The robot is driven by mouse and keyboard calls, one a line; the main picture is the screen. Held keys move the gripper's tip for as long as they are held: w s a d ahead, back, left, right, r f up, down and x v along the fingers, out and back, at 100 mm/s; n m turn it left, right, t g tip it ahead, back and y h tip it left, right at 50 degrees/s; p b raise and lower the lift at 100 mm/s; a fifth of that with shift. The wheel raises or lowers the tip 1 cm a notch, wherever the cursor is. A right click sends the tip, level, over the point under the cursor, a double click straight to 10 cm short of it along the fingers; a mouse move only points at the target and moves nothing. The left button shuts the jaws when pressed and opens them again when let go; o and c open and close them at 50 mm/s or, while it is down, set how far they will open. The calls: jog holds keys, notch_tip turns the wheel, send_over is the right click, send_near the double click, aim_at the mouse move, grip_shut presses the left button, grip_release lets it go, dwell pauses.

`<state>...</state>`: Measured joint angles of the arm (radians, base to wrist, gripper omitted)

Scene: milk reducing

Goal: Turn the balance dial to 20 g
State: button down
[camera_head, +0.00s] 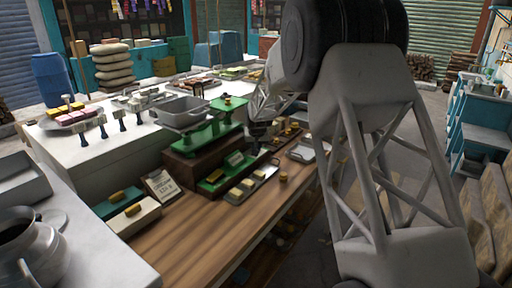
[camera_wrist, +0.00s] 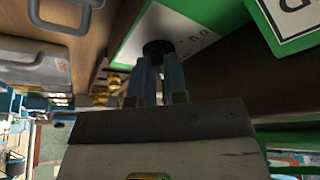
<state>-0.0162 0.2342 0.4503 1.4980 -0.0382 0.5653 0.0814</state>
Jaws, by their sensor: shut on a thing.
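The green balance (camera_head: 212,135) stands on a brown wooden base on the counter, with a grey pan (camera_head: 182,113) on its left side. My gripper (camera_head: 259,136) is at the right end of the balance, where my arm hides part of it. In the wrist view the fingers of my gripper (camera_wrist: 158,66) are closed around the black knob (camera_wrist: 157,48) of the balance dial. A white face (camera_wrist: 190,22) with small printed figures, seen upside down, lies behind the knob. The dial's reading is too unclear to tell.
A tray (camera_head: 251,184) with pale blocks and a small brass weight (camera_head: 283,177) sit in front of the balance. A lettered card (camera_head: 161,185) stands to the left. The wooden counter (camera_head: 215,225) is clear toward the front. A metal pot (camera_head: 35,240) stands at the lower left.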

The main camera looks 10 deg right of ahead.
jog(key=shift+d+m+g+h, duration=0.15)
jog(key=shift+m+h, duration=0.35)
jog(key=shift+m, duration=0.85)
jog(key=shift+m+g+h, duration=0.15)
jog(key=shift+m+h, duration=0.35)
jog(key=shift+m, duration=0.85)
jog(key=c, duration=1.1)
grip_release()
jog(key=shift+o, duration=0.2)
jog(key=shift+a+r, duration=0.1)
jog(key=shift+a, duration=0.1)
jog(key=shift+s+r, duration=0.1)
jog(key=shift+r, duration=0.05)
jog(key=v, duration=0.7)
